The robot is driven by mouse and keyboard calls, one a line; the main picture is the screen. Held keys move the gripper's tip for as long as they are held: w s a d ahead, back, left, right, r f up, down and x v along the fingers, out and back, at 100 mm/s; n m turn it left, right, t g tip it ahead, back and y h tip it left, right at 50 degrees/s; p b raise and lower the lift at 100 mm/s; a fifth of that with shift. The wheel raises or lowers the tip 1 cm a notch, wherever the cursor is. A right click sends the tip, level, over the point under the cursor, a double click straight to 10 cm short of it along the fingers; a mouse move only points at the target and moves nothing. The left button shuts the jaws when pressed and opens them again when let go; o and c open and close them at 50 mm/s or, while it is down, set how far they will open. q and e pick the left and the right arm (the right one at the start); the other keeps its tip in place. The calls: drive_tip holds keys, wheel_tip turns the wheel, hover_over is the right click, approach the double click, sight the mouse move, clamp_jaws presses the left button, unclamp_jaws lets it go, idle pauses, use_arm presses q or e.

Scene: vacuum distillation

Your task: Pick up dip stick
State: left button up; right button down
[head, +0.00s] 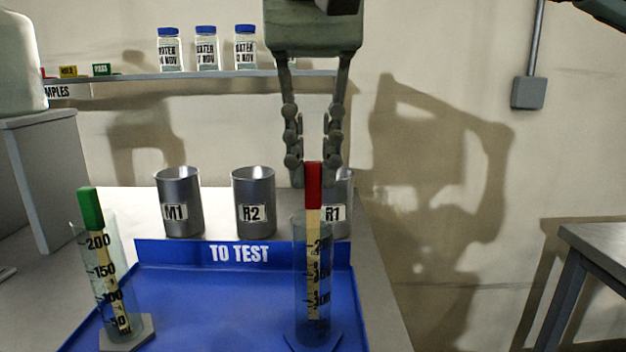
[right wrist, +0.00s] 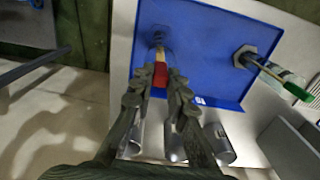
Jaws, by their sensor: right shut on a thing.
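A dip stick with a red top (head: 313,185) stands upright in a clear graduated cylinder (head: 313,290) on the right side of the blue tray. My right gripper (head: 311,165) comes down from above and is shut on the red top; the red end also shows between its fingers in the right wrist view (right wrist: 160,76). The stick's lower part is still inside the cylinder. A second dip stick with a green top (head: 90,208) leans in another graduated cylinder (head: 118,300) at the left. My left gripper is not in view.
The blue tray (head: 240,253) is marked "TO TEST". Behind it stand metal cups M1 (head: 179,195), R2 (head: 253,195) and R1, partly hidden. A shelf (head: 200,76) holds labelled bottles (head: 207,50). The tray's middle is clear.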

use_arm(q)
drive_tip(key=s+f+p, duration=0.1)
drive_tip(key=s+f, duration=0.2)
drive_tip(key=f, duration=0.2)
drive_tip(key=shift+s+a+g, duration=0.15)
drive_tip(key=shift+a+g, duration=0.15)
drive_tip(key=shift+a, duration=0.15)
use_arm(e)
wheel_tip(320, 180, up, 16)
drive_tip(key=shift+f, duration=0.25)
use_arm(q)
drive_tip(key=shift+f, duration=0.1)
